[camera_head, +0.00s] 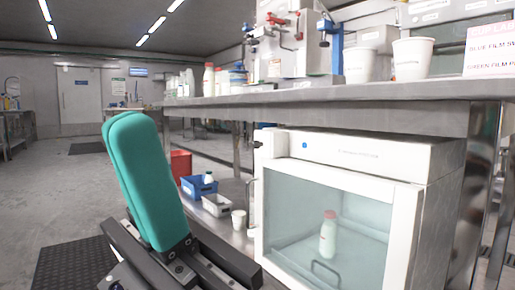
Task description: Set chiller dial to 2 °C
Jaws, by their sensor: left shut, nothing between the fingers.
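The chiller (375,155) is a white box under the steel bench on the right, with its glass door closed. A small blue mark sits on its front top panel. A small white protrusion with a dark spot (257,144) sticks out at the panel's left end; I cannot tell if it is the dial, and no temperature marks are readable. My left gripper (126,122) has teal fingers pressed together and empty. It points up, to the left of the chiller and apart from it. My right gripper is not in view.
A bottle (328,238) with a pink cap stands inside the chiller. The bench edge (330,92) overhangs it. A blue bin (199,188), a grey bin (217,205), a white cup (239,219) and a red box (181,164) are left of the chiller. Open floor lies further left.

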